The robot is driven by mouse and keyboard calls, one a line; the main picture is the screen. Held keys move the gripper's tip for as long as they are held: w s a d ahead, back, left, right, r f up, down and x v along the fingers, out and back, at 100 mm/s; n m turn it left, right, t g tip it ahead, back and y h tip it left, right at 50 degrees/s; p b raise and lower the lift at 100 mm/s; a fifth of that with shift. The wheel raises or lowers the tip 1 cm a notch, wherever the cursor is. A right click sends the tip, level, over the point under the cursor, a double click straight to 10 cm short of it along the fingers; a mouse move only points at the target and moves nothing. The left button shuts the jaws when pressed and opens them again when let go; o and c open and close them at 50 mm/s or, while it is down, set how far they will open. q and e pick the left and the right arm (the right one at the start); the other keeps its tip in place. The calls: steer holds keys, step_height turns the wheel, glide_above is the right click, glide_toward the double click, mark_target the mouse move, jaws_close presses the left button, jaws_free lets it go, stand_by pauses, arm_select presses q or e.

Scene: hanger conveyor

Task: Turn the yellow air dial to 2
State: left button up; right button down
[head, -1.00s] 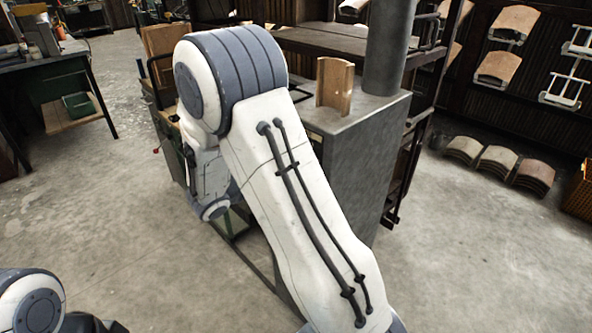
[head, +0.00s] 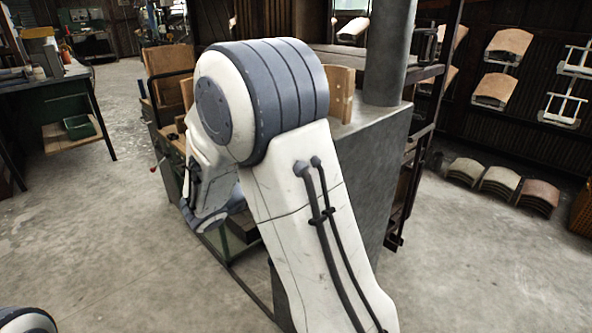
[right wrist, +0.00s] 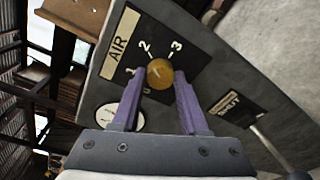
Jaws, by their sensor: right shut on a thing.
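The yellow air dial (right wrist: 160,73) shows in the right wrist view on a dark panel (right wrist: 190,40) marked AIR, with the numbers 1, 2 and 3 around it. My right gripper (right wrist: 158,82) is shut on the dial, one purple finger on each side. The dial's mark is small, so I cannot tell which number it points to. In the head view my right arm hides the dial and the gripper. My left gripper is not in view.
A white round gauge (right wrist: 108,117) sits left of the dial and a lever (right wrist: 268,145) with a dark label is at lower right. In the head view a grey metal cabinet (head: 372,170) stands beside my right arm. A workbench (head: 65,82) is at far left; open floor lies between.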

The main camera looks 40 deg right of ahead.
steer(key=shift+f, duration=0.1)
steer(key=shift+c, duration=2.2)
jaws_free()
steer(key=shift+a, duration=0.1)
steer(key=s+a, duration=0.1)
steer(key=a, duration=0.9)
steer(key=shift+s+r, duration=0.15)
steer(key=shift+r, duration=0.3)
steer(key=shift+a, duration=0.1)
